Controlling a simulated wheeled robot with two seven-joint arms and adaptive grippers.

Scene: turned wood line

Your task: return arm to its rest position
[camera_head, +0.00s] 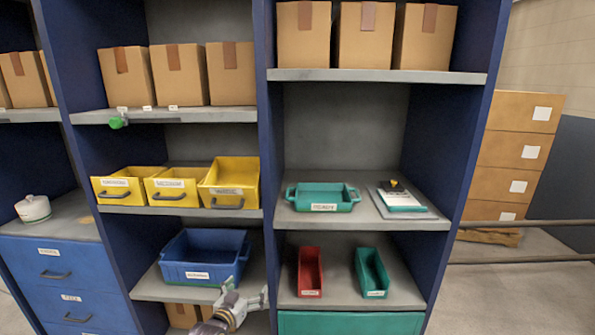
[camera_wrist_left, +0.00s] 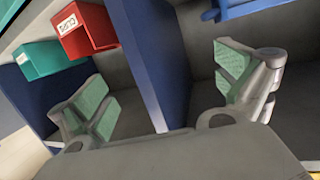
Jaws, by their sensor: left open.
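My left gripper (camera_head: 246,291) shows at the bottom of the head view, in front of the lower shelf and just below the blue bin (camera_head: 196,267). It is open, with nothing between its fingers. In the left wrist view its two green-padded fingers (camera_wrist_left: 165,88) stand wide apart, with a blue upright post of the shelf (camera_wrist_left: 145,55) behind the gap. My right gripper is in neither view.
A red bin (camera_head: 310,272) and a green bin (camera_head: 372,272) stand on the shelf right of my gripper. Yellow bins (camera_head: 228,183) and a teal tray (camera_head: 323,198) sit one level higher. A blue drawer cabinet (camera_head: 60,275) stands at the left.

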